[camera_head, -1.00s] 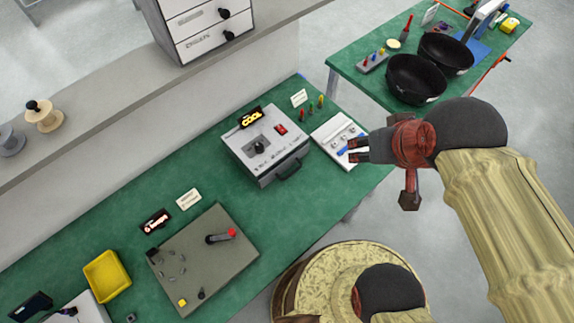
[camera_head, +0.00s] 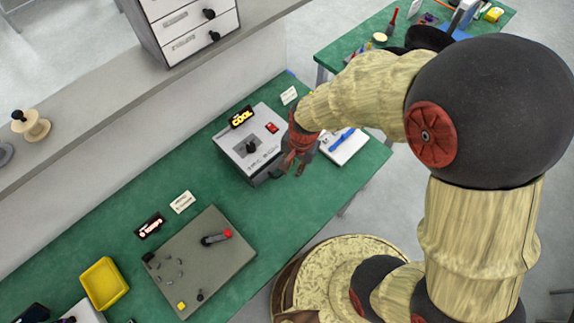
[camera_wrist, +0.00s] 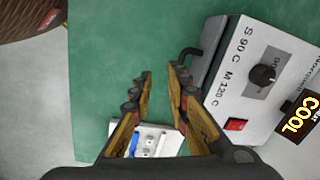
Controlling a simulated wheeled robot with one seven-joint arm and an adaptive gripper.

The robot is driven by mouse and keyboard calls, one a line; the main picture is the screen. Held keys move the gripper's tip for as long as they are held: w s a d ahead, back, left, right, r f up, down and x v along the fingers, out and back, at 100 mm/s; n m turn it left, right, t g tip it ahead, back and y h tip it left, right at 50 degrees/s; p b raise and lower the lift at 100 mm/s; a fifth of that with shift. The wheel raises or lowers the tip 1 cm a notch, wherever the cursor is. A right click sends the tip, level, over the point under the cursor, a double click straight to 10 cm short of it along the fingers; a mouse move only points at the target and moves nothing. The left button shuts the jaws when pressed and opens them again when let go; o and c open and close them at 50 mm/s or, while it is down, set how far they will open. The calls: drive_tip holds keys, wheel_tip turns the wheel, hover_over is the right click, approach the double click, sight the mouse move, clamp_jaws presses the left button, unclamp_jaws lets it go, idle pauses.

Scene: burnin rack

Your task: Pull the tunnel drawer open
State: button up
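The tunnel unit is a light grey box (camera_head: 235,150) with a black knob, a red switch and a lit "COOL" sign (camera_head: 241,117) behind it. Its dark drawer front carries a black handle, seen in the wrist view (camera_wrist: 187,56); in the head view the handle is mostly hidden by my gripper. My gripper (camera_head: 294,171) hangs at the front right corner of the box. In the wrist view my gripper (camera_wrist: 162,72) is open, with nothing between its fingertips. The right fingertip appears close to the handle; I cannot tell whether they touch. The drawer looks closed.
A white tray with a blue item (camera_head: 345,146) lies right of the box. A grey plate with a red-tipped lever (camera_head: 205,265) and a yellow bin (camera_head: 103,284) are to the left. Free green bench (camera_head: 290,215) lies in front. A white drawer cabinet (camera_head: 195,25) stands on the shelf behind.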

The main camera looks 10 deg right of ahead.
drive_tip(key=shift+w+a+f+m+t+b, duration=0.15)
drive_tip(key=shift+w+a+f+m+b, duration=0.15)
drive_tip(key=shift+w+f+m, duration=0.6)
drive_tip(key=shift+w+a+f+m+t+b, duration=0.2)
drive_tip(key=shift+w+f+b, duration=0.25)
drive_tip(key=shift+f, duration=0.9)
drive_tip(key=shift+w+a+f+m+t+b, duration=0.15)
drive_tip(key=shift+w+a+f+m+b, duration=0.15)
drive_tip(key=shift+w+f+m, duration=0.6)
drive_tip(key=shift+s+f+n, duration=0.2)
drive_tip(key=shift+n, duration=0.2)
drive_tip(key=shift+c, duration=1.4)
clamp_jaws()
drive_tip(key=shift+d, duration=0.1)
